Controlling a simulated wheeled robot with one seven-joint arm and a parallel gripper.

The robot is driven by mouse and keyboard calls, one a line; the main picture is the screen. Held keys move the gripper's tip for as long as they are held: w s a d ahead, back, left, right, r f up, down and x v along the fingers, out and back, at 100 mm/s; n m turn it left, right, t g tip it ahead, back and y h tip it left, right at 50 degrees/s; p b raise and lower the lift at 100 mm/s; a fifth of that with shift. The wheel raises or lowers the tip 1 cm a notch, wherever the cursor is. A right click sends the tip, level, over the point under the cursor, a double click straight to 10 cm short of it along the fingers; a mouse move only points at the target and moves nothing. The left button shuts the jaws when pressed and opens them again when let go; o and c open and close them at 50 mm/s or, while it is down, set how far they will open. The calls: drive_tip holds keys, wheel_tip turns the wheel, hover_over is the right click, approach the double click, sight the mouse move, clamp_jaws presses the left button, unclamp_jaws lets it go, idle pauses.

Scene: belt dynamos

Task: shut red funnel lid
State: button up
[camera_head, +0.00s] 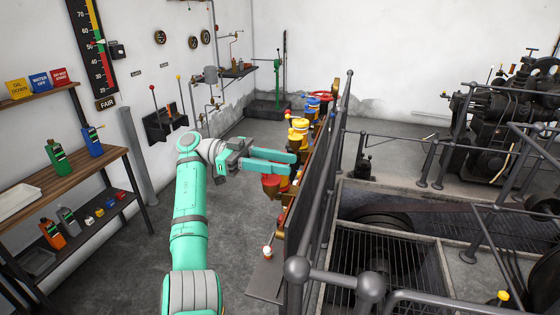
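A red funnel (270,187) stands at the near end of a row of coloured funnels along the railing. It is directly below my gripper's fingers in the picture, and they hide its top. I cannot tell whether its lid is open or shut, or whether the fingers touch it. Another red part (322,95) shows at the far end of the row, partly hidden.
Yellow funnels (299,128) and a blue one (312,104) stand beyond my gripper. A dark panel and grey railing (333,150) run close on the right, with a grated pit behind. A wooden shelf (75,180) with bottles is at left. Floor between is clear.

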drive_tip(key=s+r, duration=0.9)
drive_tip(key=s, duration=0.4)
drive_tip(key=shift+s+a, duration=0.2)
